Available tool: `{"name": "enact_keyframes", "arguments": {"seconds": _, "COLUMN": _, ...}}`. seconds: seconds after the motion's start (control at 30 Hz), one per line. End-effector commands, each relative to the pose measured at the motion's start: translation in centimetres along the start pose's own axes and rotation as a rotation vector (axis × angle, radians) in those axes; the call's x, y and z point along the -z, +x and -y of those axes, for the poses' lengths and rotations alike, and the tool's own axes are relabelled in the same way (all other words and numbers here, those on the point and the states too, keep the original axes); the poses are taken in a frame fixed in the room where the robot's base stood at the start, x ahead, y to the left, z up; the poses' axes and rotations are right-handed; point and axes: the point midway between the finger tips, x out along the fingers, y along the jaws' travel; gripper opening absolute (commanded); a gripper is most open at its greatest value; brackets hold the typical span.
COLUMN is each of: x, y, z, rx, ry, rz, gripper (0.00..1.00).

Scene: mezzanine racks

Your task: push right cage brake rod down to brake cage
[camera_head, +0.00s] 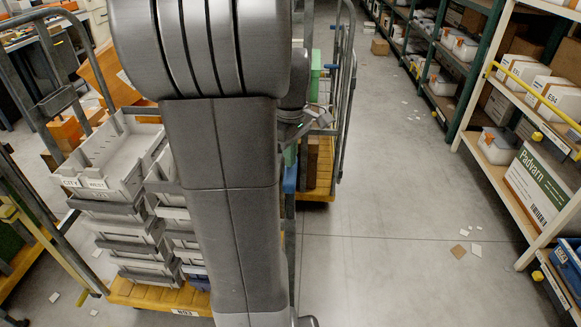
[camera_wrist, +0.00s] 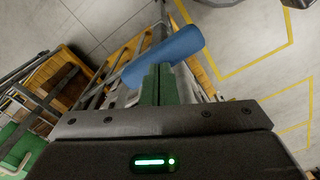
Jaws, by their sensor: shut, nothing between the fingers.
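A blue cylindrical grip (camera_wrist: 165,55), which looks like the brake rod's handle, lies slantwise just beyond my fingertips in the wrist view. My gripper (camera_wrist: 157,72) is shut and empty, its green fingers together; I cannot tell whether they touch the blue grip. In the head view my arm fills the centre and hides much of the gripper area, with a small green light showing at its right edge. The right cage (camera_head: 320,193), with grey tube rails and a yellow base, stands behind the arm. A blue upright piece (camera_head: 290,178) shows beside my arm; its link to the rod is unclear.
A left cart with a yellow base (camera_head: 150,294) carries stacked grey trays (camera_head: 110,165). Racks with boxes (camera_head: 545,185) line the right side. The concrete aisle (camera_head: 400,190) between is mostly free, with small paper scraps.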

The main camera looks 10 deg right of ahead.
Motion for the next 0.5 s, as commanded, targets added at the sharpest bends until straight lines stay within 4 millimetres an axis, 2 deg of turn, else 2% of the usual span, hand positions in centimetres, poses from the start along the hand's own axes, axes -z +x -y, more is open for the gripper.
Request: {"name": "enact_keyframes", "arguments": {"seconds": 0.5, "x": 0.0, "y": 2.9, "z": 0.1, "rx": 0.002, "ry": 0.0, "rz": 0.002, "gripper": 0.0}}
